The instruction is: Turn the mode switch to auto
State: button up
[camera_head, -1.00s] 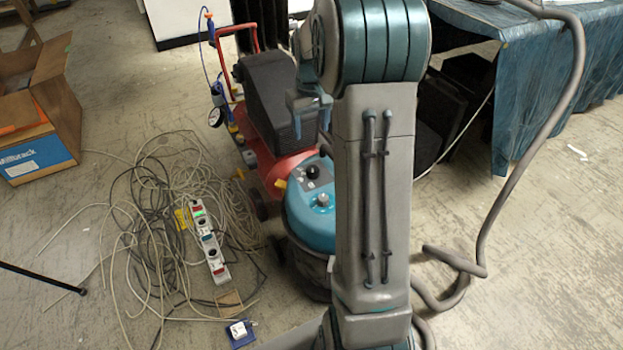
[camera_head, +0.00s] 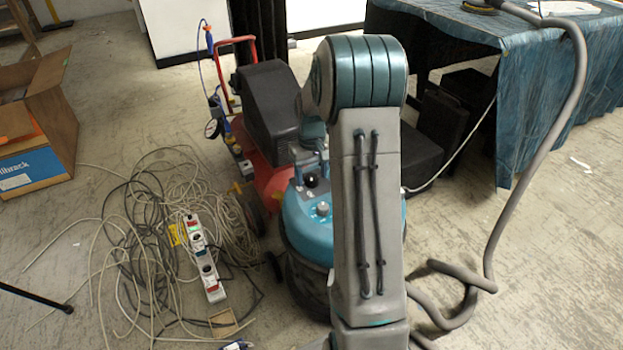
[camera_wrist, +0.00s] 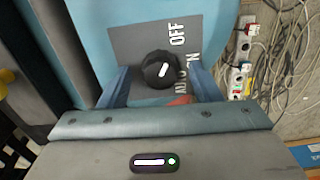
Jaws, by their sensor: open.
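The mode switch is a black round knob (camera_wrist: 158,70) with a white pointer line, on a grey label plate (camera_wrist: 127,45) on a blue machine. In the wrist view the line slants up and right, towards the word OFF (camera_wrist: 177,35). More lettering lies to the right and below, partly covered by my right finger, so I cannot read it fully. My gripper (camera_wrist: 160,86) is open, with one finger on each side of the knob; I cannot tell whether they touch it. The head view shows the knob (camera_head: 311,181) on the blue machine lid (camera_head: 305,226).
A silver knob (camera_head: 322,208) sits near the switch. A red compressor (camera_head: 270,172) stands behind and left. Cables and a power strip (camera_head: 203,258) lie on the floor at left, with a cardboard box (camera_head: 48,118) beyond. A grey hose (camera_head: 540,150) hangs from the covered table (camera_head: 530,60).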

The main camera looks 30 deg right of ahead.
jog(key=shift+f, duration=0.25)
jog(key=c, duration=1)
